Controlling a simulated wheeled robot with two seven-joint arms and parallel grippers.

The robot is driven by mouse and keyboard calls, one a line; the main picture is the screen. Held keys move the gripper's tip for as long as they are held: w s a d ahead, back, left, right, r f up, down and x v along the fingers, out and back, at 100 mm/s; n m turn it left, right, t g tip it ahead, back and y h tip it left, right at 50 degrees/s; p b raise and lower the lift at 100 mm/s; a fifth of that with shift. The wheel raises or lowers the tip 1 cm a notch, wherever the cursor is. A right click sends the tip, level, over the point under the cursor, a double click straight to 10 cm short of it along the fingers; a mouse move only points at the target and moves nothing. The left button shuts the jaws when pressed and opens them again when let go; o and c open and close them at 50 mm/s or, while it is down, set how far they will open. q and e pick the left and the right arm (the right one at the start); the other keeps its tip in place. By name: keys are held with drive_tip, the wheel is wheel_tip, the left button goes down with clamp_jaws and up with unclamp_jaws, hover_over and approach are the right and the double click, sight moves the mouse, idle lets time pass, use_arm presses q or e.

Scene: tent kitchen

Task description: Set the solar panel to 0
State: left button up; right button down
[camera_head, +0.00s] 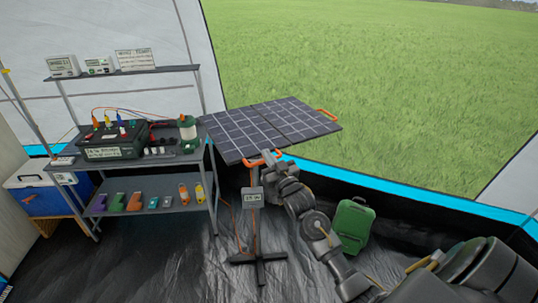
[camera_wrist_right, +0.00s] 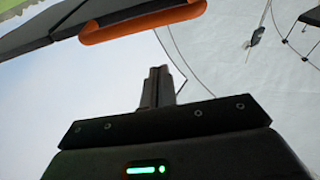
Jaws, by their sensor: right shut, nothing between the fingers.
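The solar panel (camera_head: 270,128) is a dark gridded board on a stand in the tent opening, tilted, with an orange handle at each end. My right gripper (camera_head: 268,157) is at the near orange handle (camera_head: 250,161), at the panel's lower edge. In the right wrist view the gripper (camera_wrist_right: 158,72) is shut and empty, with the orange handle (camera_wrist_right: 140,22) above and apart from its fingertips. A small grey display box (camera_head: 252,197) is on the stand's post; its reading is too small to make out. My left gripper is not in view.
A grey shelf table (camera_head: 150,205) at left holds a black battery box (camera_head: 112,140), a green lantern (camera_head: 188,130) and several small coloured items. A green case (camera_head: 352,225) stands on the floor right of my right arm. The stand's cross foot (camera_head: 258,258) is on the dark floor.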

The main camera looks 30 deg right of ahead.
drive_tip(key=s+f+b, duration=0.3)
drive_tip(key=s+f, duration=0.2)
drive_tip(key=s, duration=0.3)
drive_tip(key=shift+s+a, duration=0.25)
drive_tip(key=shift+a, duration=0.2)
